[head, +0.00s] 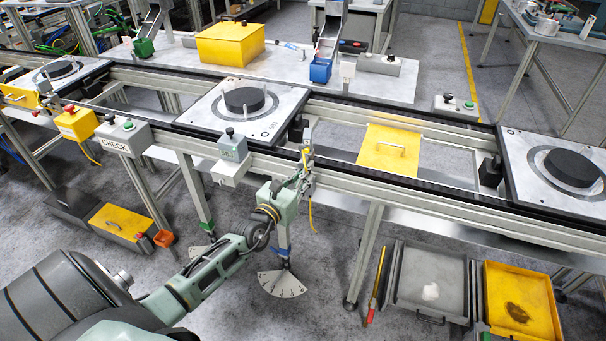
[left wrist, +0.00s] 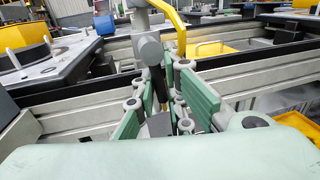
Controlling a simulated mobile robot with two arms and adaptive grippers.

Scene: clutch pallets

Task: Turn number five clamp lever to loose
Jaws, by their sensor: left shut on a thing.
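My left gripper (head: 305,160) is at the near rail of the conveyor, just right of the middle pallet station. In the left wrist view its green-padded fingers (left wrist: 160,105) stand on both sides of a dark upright stem (left wrist: 157,88) below a grey head (left wrist: 149,48). The gripper is shut on this stem, which seems to be the clamp lever. The grey upright fitting also shows above the gripper in the head view (head: 307,133). No number five can be read on it. The fingers hide part of the lever. My right gripper is not in view.
A pallet with a black disc (head: 244,99) sits left of the gripper. A grey button box (head: 232,150) hangs on the near rail. A yellow handled plate (head: 390,149) lies to the right. A fan-shaped plate (head: 281,284) is below my arm, near the floor.

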